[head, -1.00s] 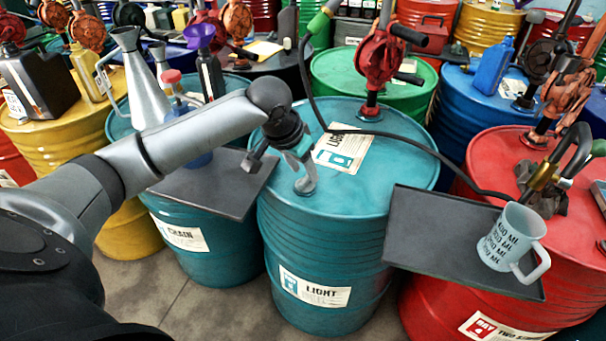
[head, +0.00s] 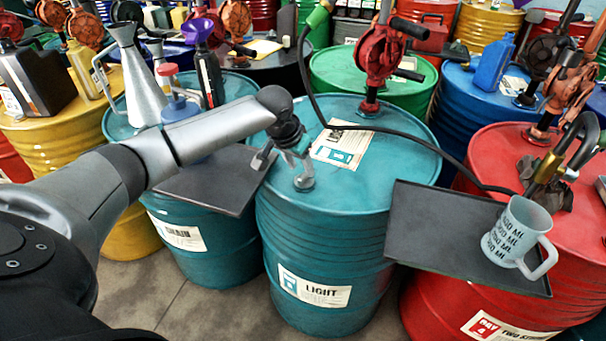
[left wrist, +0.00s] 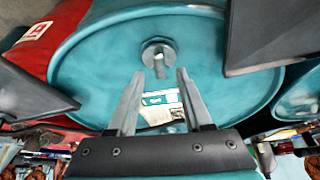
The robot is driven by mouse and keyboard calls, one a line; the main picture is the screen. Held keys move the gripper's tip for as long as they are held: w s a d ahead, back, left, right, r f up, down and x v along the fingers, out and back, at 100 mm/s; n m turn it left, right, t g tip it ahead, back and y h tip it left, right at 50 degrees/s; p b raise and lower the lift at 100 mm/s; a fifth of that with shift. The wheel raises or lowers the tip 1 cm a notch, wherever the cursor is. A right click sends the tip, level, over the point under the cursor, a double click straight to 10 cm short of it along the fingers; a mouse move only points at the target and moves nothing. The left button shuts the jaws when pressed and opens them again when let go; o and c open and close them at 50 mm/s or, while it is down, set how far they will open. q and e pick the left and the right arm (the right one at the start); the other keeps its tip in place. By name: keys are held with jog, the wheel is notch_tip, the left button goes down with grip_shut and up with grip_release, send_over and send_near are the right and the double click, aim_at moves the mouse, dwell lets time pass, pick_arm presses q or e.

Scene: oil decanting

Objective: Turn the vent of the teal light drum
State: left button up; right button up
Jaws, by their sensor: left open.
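The teal light drum (head: 330,262) stands in the middle, with a "LIGHT" label on its front. Its vent (head: 304,178) is a small grey fitting with an upright tab on the near part of the lid. In the left wrist view the vent (left wrist: 158,54) lies just beyond the fingertips, in line with the gap between them. My left gripper (head: 280,161) is open and empty, beside and slightly above the vent. The open fingers also show in the left wrist view (left wrist: 160,75), apart from the vent. My right gripper is not in view.
A grey tray (head: 430,225) at the drum's right holds a grey mug (head: 518,238). Another dark tray (head: 205,185) lies left, under my arm. A red pump (head: 378,55) stands behind, and a black hose (head: 440,155) crosses above the lid. A red drum (head: 485,150) stands right.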

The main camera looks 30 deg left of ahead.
aim_at(304, 173)
pick_arm(q)
jog(key=shift+b+x, duration=0.3)
jog(key=shift+x, duration=1.2)
grip_shut()
